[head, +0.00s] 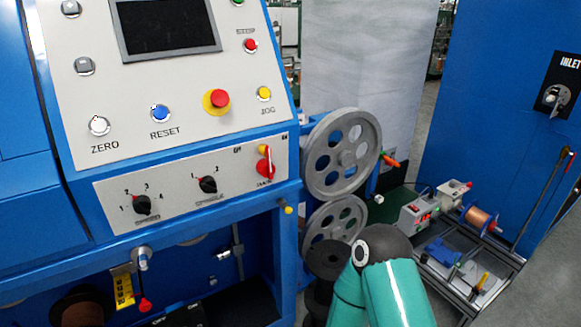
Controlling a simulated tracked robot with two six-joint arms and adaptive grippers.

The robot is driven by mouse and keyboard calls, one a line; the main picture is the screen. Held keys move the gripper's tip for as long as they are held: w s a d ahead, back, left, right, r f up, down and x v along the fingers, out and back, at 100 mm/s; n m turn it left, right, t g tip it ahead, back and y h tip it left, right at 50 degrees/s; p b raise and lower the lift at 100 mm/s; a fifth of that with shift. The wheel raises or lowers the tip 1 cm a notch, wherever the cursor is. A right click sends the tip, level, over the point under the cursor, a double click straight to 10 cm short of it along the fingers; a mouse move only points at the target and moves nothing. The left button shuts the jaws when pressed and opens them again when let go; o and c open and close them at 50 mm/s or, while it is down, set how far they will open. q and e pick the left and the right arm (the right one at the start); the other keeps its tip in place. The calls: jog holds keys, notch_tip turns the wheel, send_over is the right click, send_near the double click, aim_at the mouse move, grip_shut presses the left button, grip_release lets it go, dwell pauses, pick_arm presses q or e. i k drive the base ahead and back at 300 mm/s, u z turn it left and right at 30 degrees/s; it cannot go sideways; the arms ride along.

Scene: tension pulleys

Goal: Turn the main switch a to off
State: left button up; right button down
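The switch with a red handle (266,162) on a yellow plate sits at the right end of the white lower control panel, on the blue machine. Small lettering stands at its upper left and upper right and below it, too small to read surely. The red handle looks roughly upright; I cannot tell its exact setting. Nothing touches it or covers it. A teal arm part of mine with a dark rounded joint rises from the bottom edge, right of the panel and apart from the switch. Neither of my grippers shows in the head view.
Two black rotary knobs (143,204) (208,184) sit left of the switch. Above are a red emergency button (216,101) and small buttons. Two grey pulleys (341,153) (336,222) stand just right of the panel. A cart (505,272) carries a copper spool at the right.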

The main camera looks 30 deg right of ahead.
aim_at(265, 167)
jog(key=u, duration=0.05)
jog(key=k, duration=0.2)
jog(key=z, duration=0.25)
jog(key=i, duration=1.1)
jog(key=u, duration=0.2)
